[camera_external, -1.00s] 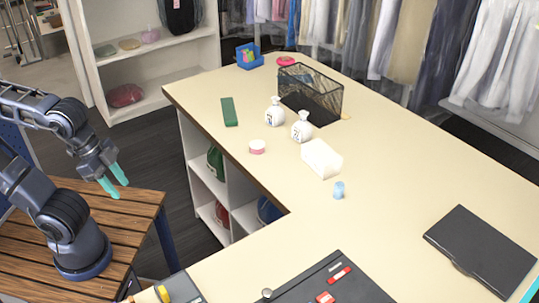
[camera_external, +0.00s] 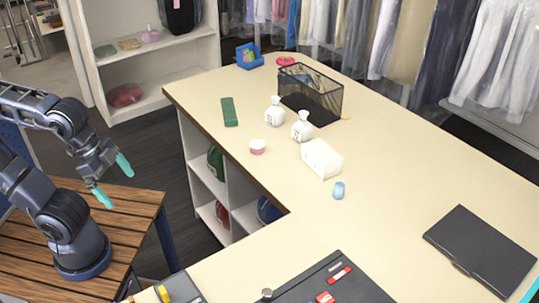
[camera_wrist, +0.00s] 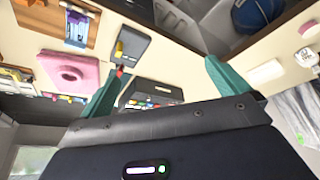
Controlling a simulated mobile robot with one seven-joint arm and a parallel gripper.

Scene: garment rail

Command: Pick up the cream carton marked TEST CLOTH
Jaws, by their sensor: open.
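A pale cream-white carton (camera_external: 321,158) lies on the counter, right of the middle, in the external view. Any lettering on it is too small to read. My gripper (camera_external: 113,180) is at the far left over the slatted wooden bench, well away from the carton. Its teal fingers are spread with nothing between them. The wrist view shows the open fingers (camera_wrist: 168,67) too, and a pale block beyond the right finger that may be the carton.
Two white bottles (camera_external: 274,112) (camera_external: 302,127), a small tub (camera_external: 257,146) and a blue cylinder (camera_external: 339,190) stand near the carton. A black mesh basket (camera_external: 325,95) is behind. A black folder (camera_external: 480,250) lies at the right.

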